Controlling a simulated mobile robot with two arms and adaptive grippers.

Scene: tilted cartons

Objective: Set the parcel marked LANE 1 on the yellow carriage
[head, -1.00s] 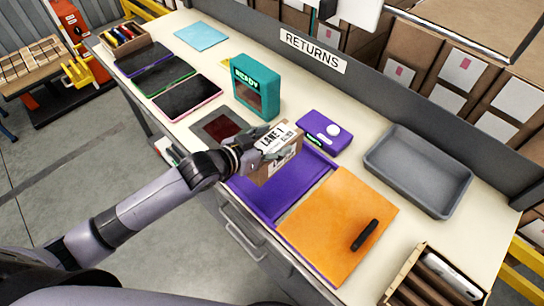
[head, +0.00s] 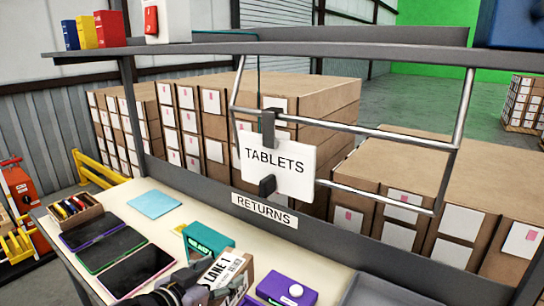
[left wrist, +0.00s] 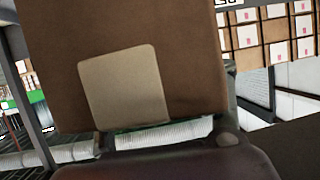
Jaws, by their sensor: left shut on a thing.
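The brown parcel marked LANE 1 (head: 236,272) is in the bottom middle of the head view, with its white label facing up. My left gripper (head: 193,288) is shut on it, and the frame's bottom edge cuts off part of both. In the left wrist view the parcel (left wrist: 205,60) fills the middle, with a plain beige patch on its face, and the gripper (left wrist: 165,137) lies along its lower edge. A red machine (head: 17,187) with yellow parts (head: 20,243) stands at the left edge; I cannot tell whether these are the carriage. My right gripper is not in view.
A TABLETS sign (head: 280,165) hangs from a rail (head: 350,128) above the bench. Stacked cartons (head: 330,90) stand behind.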

